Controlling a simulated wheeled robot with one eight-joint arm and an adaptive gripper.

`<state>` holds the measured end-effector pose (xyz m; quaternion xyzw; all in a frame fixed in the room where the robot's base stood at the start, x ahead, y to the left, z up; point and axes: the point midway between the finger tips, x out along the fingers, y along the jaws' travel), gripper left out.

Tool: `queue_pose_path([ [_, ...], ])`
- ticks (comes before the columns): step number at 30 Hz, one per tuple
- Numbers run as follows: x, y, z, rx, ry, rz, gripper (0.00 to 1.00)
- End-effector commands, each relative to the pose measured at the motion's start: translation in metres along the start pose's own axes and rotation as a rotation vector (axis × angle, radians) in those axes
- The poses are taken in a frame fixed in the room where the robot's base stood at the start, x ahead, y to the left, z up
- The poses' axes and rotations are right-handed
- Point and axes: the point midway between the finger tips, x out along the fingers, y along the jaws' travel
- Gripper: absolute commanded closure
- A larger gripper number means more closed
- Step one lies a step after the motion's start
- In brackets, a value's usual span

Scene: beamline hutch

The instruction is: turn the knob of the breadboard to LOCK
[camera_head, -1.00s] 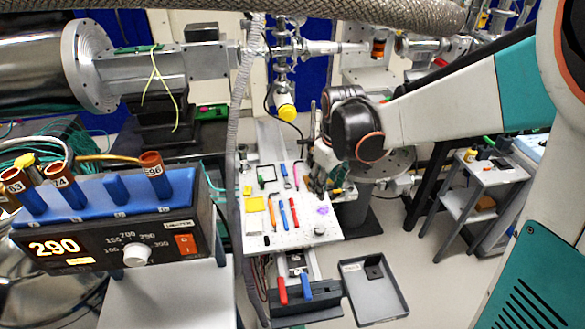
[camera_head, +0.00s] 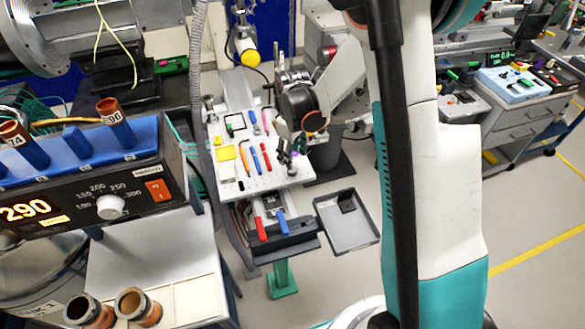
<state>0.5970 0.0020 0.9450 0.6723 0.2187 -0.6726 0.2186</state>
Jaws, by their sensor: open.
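The breadboard (camera_head: 280,182) is a pale perforated board with several coloured tools lying on it, left of centre in the head view. My gripper (camera_head: 288,157) hangs below my dark wrist at the board's right side. It is open, small in the picture and partly hidden. I cannot tell whether it touches anything. Small dark and green parts show close to it at the board's right edge. I cannot make out the breadboard's knob or its LOCK mark for certain.
A control box (camera_head: 90,200) reading 290, with its own white dial, stands at left. A red-handled tool (camera_head: 262,229) and a blue-handled one (camera_head: 282,222) stand in a dark holder below the board. A grey tray (camera_head: 347,233) is beside it.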

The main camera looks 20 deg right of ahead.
Motion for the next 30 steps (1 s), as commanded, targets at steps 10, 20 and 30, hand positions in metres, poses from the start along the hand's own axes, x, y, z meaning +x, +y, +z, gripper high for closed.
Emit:
queue_pose_path([
  [10, 0.054, 0.000, 0.000, 0.000, 0.000, 0.000, 0.52],
  [20, 0.062, 0.000, 0.000, 0.000, 0.000, 0.000, 0.52],
  [30, 0.062, 0.000, 0.000, 0.000, 0.000, 0.000, 0.96],
])
